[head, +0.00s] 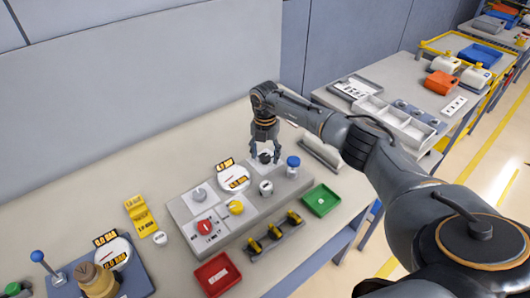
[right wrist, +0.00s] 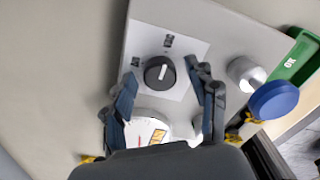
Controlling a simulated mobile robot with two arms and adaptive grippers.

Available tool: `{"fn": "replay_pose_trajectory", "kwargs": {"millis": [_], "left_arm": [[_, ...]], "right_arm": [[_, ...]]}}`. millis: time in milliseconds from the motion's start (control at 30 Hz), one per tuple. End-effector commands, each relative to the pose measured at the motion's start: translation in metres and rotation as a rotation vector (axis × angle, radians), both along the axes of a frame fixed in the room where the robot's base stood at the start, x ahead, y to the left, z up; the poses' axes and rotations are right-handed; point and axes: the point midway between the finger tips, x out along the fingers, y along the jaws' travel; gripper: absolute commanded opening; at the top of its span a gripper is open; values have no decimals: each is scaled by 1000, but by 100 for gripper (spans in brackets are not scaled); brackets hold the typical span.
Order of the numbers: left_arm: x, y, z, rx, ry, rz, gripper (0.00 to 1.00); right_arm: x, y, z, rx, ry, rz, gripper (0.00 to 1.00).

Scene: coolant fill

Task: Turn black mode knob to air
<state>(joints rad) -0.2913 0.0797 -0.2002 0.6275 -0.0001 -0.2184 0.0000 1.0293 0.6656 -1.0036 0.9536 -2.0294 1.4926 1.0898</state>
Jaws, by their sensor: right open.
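The black mode knob (right wrist: 159,74) is round with a white pointer line and sits on a pale plate on the grey panel. In the right wrist view its line points nearly straight up, towards a small dark label above it; another label is to its left. In the head view the knob (head: 265,158) is partly hidden under my right gripper (head: 266,152). My right gripper is open, pointing down, with its fingers (right wrist: 160,75) on either side of the knob. No contact is visible. My left gripper is not in view.
The panel (head: 182,213) also carries a blue knob (head: 293,162), a round gauge (head: 233,178), a red knob (head: 204,227) and a yellow knob (head: 236,207). A green tray (head: 321,200) and red tray (head: 217,274) lie in front.

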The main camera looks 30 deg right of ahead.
Motion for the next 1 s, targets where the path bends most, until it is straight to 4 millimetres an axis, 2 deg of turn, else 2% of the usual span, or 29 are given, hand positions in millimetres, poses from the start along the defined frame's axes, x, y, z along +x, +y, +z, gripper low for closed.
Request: {"fn": "replay_pose_trajectory", "kwargs": {"millis": [167,267,433,467,767,1000], "left_arm": [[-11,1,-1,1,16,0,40],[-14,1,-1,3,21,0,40],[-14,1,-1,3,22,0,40],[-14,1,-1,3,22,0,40],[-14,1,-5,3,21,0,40],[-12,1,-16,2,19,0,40]], "right_arm": [[0,0,0,0,0,0,58],[0,0,0,0,0,0,41],[0,0,0,0,0,0,7],[0,0,0,0,0,0,3],[0,0,0,0,-1,32,3],[1,-1,-2,-2,-1,161,3]]}}
